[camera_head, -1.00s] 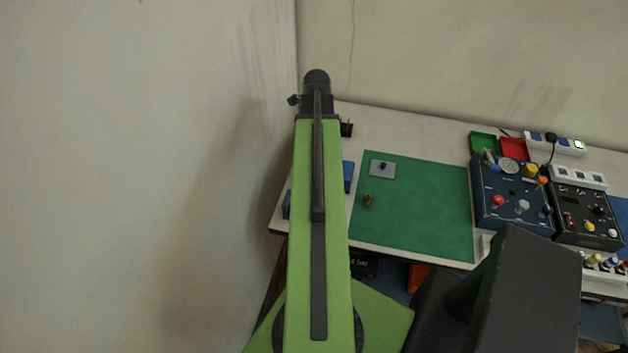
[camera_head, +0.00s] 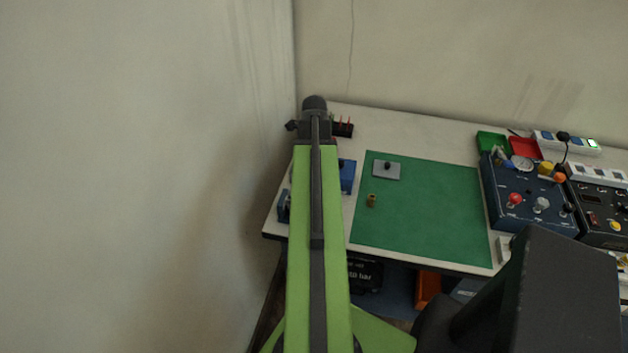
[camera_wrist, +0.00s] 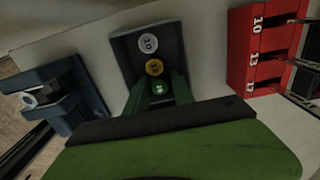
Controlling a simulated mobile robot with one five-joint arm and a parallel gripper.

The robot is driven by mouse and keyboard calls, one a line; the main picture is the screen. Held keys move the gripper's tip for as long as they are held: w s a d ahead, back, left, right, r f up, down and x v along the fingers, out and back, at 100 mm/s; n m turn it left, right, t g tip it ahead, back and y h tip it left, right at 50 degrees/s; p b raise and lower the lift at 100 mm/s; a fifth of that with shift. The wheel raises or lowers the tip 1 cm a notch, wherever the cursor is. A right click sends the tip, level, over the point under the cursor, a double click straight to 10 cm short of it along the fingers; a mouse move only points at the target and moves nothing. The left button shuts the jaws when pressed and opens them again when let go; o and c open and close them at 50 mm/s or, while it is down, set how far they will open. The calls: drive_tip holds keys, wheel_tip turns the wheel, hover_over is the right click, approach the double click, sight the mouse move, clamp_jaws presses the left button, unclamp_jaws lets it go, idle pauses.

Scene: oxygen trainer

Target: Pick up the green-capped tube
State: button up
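In the wrist view a dark rack (camera_wrist: 122,50) holds several capped tubes in a row. The green-capped tube (camera_wrist: 159,88) is nearest, below a yellow-capped tube (camera_wrist: 154,67) and a grey-white-capped tube (camera_wrist: 149,44). My gripper (camera_wrist: 160,97) reaches in from the bottom. Dark green finger-like shapes flank the green cap on both sides. The view is too dark to tell whether they touch it. My gripper's body hides the lower part of the tube. In the head view my arm hides the gripper and the tubes.
A blue vise (camera_wrist: 55,95) stands left of the rack, and a red holder (camera_wrist: 262,45) marked 10, 13 and 17 stands right. In the head view a green mat (camera_head: 425,215) is mostly clear. Dark blue control box (camera_head: 525,195) stands at the right; a wall is close on the left.

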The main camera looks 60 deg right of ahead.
drive_tip(key=shift+r, duration=0.1)
clamp_jaws()
drive_tip(key=shift+r, duration=0.1)
wheel_tip(320, 180, up, 10)
drive_tip(key=p, duration=1)
wheel_tip(320, 180, down, 3)
drive_tip(key=shift+r+b, duration=0.2)
drive_tip(key=shift+b, duration=0.9)
drive_tip(key=shift+r, duration=0.25)
